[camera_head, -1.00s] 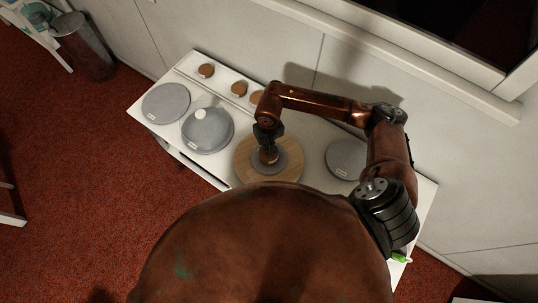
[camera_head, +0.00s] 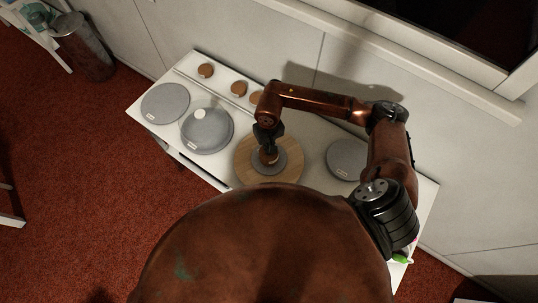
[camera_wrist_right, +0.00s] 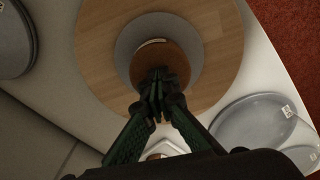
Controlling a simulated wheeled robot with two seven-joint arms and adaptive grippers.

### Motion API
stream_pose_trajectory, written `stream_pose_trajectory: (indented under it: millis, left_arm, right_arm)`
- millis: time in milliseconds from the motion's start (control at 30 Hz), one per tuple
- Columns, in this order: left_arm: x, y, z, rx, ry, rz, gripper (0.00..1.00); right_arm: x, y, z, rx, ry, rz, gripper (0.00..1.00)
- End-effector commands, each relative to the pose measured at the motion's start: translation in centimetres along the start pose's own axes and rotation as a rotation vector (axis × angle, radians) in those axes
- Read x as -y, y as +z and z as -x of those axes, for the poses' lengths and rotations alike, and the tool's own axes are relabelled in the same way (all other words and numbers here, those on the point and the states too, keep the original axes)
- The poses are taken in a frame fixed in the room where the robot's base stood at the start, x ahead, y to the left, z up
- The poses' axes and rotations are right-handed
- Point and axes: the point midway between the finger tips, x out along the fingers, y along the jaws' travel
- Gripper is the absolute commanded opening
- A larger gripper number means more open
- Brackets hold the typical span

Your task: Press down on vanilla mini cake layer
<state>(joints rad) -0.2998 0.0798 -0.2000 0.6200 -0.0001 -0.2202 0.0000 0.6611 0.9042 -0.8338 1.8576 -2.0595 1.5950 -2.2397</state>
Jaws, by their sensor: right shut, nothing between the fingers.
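A small round brown-topped cake layer (camera_wrist_right: 174,56) sits on a grey disc (camera_wrist_right: 124,50) in the middle of a round wooden turntable (camera_wrist_right: 95,58). A thin pale edge shows at its far side; I cannot tell its flavour. In the head view the cake (camera_head: 270,157) is mostly hidden under my right gripper (camera_head: 268,148). The right gripper also shows in the right wrist view (camera_wrist_right: 158,76), fingers shut and empty, pointing down with the tips over the cake's top. They seem to touch it, but the contact is not clear. My left gripper is not in view.
A grey turntable (camera_head: 213,137) with a small white round (camera_head: 200,114) on it stands left of the wooden one. Another grey turntable (camera_head: 165,103) is farther left and one (camera_head: 343,158) is to the right. Several small brown rounds (camera_head: 206,70) line the white table's back, near the wall.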

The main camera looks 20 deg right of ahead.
Motion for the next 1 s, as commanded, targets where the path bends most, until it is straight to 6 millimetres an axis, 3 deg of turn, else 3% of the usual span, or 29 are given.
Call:
stream_pose_trajectory:
  millis: [1000]
  left_arm:
    - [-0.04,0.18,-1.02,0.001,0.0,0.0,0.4]
  right_arm:
    - [-0.11,0.15,-0.18,0.004,0.004,-0.001,0.0]
